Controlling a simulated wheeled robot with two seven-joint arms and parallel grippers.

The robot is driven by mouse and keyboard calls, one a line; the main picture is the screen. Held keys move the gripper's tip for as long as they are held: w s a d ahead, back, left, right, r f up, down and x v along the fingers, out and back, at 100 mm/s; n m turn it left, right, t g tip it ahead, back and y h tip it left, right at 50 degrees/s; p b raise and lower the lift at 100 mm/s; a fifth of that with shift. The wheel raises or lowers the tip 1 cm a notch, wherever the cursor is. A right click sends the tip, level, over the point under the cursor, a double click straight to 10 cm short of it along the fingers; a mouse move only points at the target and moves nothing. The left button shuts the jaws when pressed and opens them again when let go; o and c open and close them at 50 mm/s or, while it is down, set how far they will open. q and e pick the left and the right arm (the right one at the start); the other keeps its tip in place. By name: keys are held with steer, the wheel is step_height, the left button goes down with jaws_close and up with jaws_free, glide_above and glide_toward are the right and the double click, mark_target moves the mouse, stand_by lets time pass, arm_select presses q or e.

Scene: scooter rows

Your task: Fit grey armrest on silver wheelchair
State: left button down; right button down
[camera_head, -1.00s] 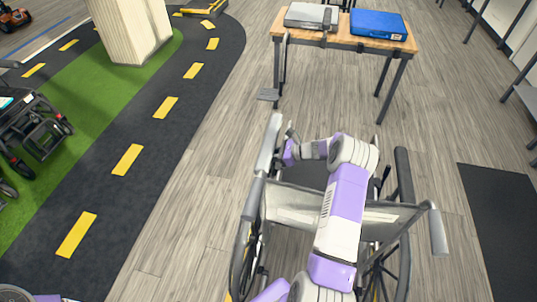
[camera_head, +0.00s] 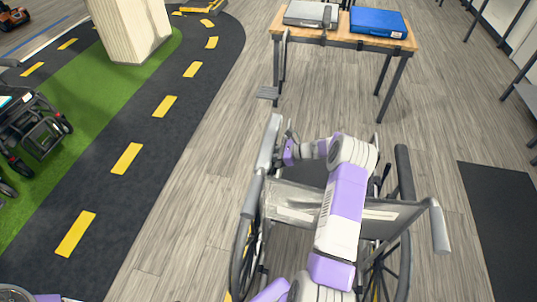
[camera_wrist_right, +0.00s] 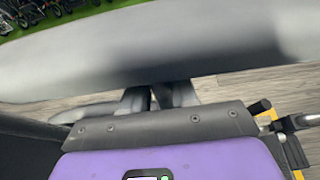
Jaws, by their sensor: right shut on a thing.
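The silver wheelchair (camera_head: 290,196) stands in front of me, its backrest and push handles towards me. A long grey armrest (camera_head: 268,143) lies along its left side, roughly in line with the left push handle. My right gripper (camera_head: 284,152) reaches over the seat and is shut on this armrest from its inner side. In the right wrist view the armrest (camera_wrist_right: 150,55) spans the picture just beyond the fingers (camera_wrist_right: 160,95). Whether the armrest touches its mount underneath is hidden. A darker armrest (camera_head: 404,175) is on the wheelchair's right side.
A wooden-topped bench (camera_head: 345,36) with a blue case (camera_head: 378,22) and a grey case (camera_head: 310,14) stands beyond the wheelchair. A pale pillar (camera_head: 128,30) and a black walker (camera_head: 35,130) are at the left. Floor on both sides of the wheelchair is clear.

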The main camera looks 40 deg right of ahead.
steer(key=shift+f+b, duration=1.95)
steer(key=shift+f, duration=0.8)
steer(key=c, duration=0.8)
jaws_free()
steer(key=shift+c, duration=0.2)
steer(key=shift+o, duration=0.3)
steer(key=shift+f, duration=0.15)
steer(key=shift+s, duration=0.15)
